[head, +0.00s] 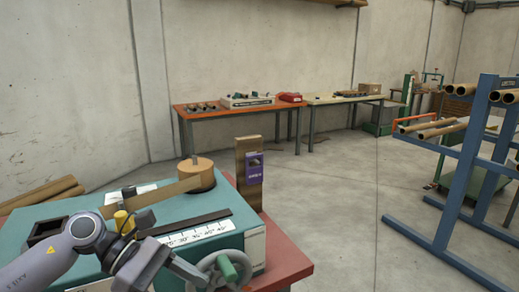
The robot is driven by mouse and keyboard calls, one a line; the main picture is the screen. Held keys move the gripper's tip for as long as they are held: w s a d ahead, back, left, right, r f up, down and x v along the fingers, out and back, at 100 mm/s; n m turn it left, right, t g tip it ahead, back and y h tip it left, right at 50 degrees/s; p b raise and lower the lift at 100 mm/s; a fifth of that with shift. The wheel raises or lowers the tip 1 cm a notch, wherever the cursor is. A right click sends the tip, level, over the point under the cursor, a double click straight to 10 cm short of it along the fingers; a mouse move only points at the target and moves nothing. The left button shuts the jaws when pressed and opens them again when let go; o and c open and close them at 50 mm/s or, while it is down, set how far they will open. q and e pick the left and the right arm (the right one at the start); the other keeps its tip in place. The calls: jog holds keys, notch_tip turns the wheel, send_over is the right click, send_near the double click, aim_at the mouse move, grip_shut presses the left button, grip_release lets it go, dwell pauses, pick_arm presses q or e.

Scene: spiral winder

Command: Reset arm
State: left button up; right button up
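A teal winding machine (75,205) stands at the lower left, with a white angle scale (195,234) along its front. A tan strip (160,194) runs across its top to a round wooden drum (197,170) with a grey pin. A yellow knob (122,221) stands near the strip's left end. My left gripper (146,262) is low over the machine's front, just below the yellow knob. My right gripper is out of view.
A handwheel (222,272) with a green grip is on the machine's front right. A wooden post (242,155) with a purple device (254,168) rises behind. A blue rack (466,165) holding tubes stands right. The floor (335,205) between is clear.

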pick_arm(q)
jog(key=d+n+t+h, duration=0.7)
jog(key=n+h, duration=0.1)
jog(key=n, duration=0.7)
jog(key=a+f+n+t+y, duration=0.4)
jog(key=f+n+t+y, duration=0.15)
jog(key=n, duration=0.65)
jog(key=a+f+n+t+y, duration=0.3)
jog(key=f+n+t+y, duration=0.25)
jog(key=n, duration=0.65)
jog(key=s+a+f+n+g+y, duration=0.3)
jog(key=s+f+n, duration=0.4)
jog(key=f, duration=0.1)
jog(key=s+a+f+n+g+y, duration=0.2)
jog(key=s+a+f+n+y, duration=0.1)
jog(key=s+f+n, duration=0.4)
jog(key=shift+a+f+g, duration=0.4)
jog(key=shift+a+f, duration=0.05)
jog(key=shift+f, duration=0.45)
